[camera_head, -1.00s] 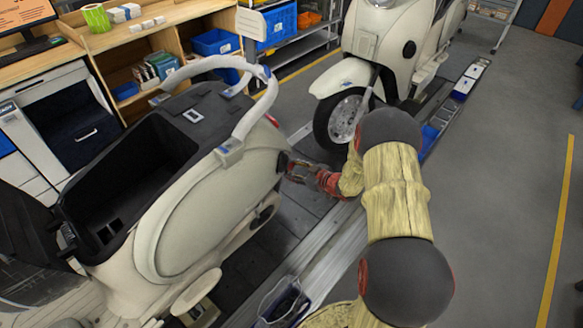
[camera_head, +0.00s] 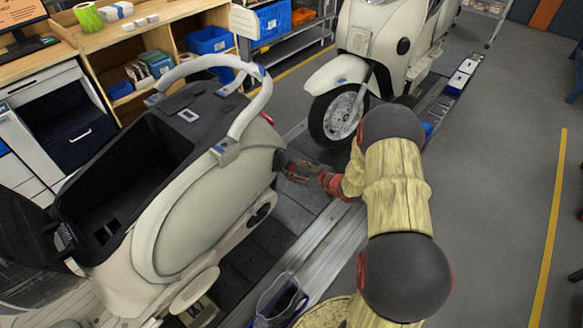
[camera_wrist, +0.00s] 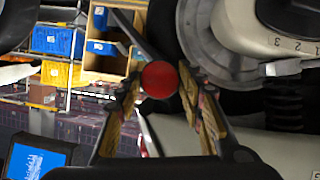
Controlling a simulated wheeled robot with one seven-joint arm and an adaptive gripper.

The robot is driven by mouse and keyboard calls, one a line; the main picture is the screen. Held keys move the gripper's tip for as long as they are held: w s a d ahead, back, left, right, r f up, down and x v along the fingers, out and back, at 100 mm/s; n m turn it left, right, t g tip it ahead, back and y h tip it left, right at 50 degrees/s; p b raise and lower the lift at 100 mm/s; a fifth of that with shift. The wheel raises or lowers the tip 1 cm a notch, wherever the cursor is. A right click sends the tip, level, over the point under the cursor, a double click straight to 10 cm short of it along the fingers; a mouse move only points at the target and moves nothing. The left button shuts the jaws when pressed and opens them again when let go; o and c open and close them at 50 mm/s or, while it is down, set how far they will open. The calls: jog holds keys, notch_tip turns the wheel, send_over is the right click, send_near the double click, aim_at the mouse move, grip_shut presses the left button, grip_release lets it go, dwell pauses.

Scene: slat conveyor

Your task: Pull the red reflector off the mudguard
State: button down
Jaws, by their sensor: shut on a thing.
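The red reflector (camera_wrist: 159,80) is a round red disc, seen face-on between my fingertips in the wrist view. My gripper (camera_wrist: 160,82) is shut on it, one finger on each side. In the head view my gripper (camera_head: 297,170) is at the rear of the near cream scooter (camera_head: 190,210), and the reflector cannot be made out there.
A second cream scooter (camera_head: 382,50) stands further along the slat conveyor (camera_head: 325,245). A blue-grey bin (camera_head: 279,303) sits at the conveyor's near edge. A wooden bench (camera_head: 130,35) and shelves are at the back left.

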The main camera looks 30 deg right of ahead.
jog(key=s+d+p, duration=0.1)
jog(key=s+d, duration=0.1)
jog(key=s, duration=0.5)
jog(key=shift+d+p, duration=0.25)
jog(key=shift+p, duration=0.15)
dwell(0.6)
